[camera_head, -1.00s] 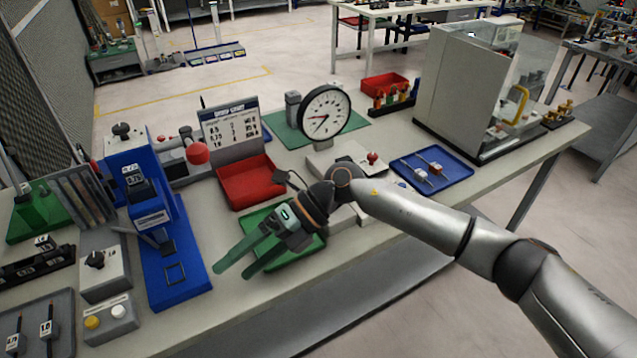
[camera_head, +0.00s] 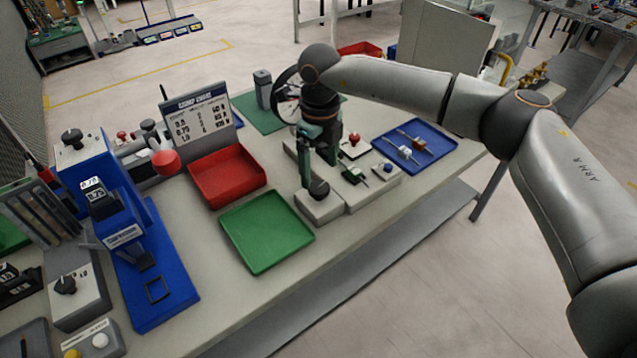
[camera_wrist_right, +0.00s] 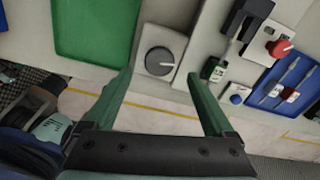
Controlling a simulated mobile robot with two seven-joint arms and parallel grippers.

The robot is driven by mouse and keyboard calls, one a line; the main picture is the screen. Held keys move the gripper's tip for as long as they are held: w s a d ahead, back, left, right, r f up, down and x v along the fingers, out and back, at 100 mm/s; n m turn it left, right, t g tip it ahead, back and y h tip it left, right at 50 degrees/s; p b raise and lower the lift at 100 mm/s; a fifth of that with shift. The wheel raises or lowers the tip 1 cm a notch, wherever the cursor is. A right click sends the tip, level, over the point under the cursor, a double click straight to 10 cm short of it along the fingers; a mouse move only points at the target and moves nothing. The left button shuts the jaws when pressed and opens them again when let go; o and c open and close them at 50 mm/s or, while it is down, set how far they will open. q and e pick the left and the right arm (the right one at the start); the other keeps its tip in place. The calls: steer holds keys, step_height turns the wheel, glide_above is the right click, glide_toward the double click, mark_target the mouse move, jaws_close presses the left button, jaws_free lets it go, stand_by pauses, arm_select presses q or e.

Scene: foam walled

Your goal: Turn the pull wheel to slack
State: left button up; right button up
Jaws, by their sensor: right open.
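The pull wheel appears to be the dark round knob (camera_head: 319,190) on the front end of a pale grey fixture (camera_head: 322,208). In the right wrist view the knob (camera_wrist_right: 160,61) has a light pointer line and sits on its square grey plate (camera_wrist_right: 150,38). My right gripper (camera_head: 319,172) points down just above the knob, its green fingers apart and empty. In the wrist view the fingers (camera_wrist_right: 158,75) lie on either side of the knob. I cannot tell whether they touch it. My left gripper is not in view.
A green tray (camera_head: 266,232) and a red bin (camera_head: 205,179) lie left of the fixture. A red knob (camera_head: 354,138) and a small green-labelled part (camera_head: 354,175) are close right. A blue tray (camera_head: 437,140) lies further right. My arm partly hides the dial gauge (camera_head: 282,97).

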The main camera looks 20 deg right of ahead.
mark_target(319, 187)
step_height(319, 187, down, 6)
steer(key=shift+f+p, duration=0.25)
steer(key=shift+p, duration=0.1)
steer(key=c, duration=1.4)
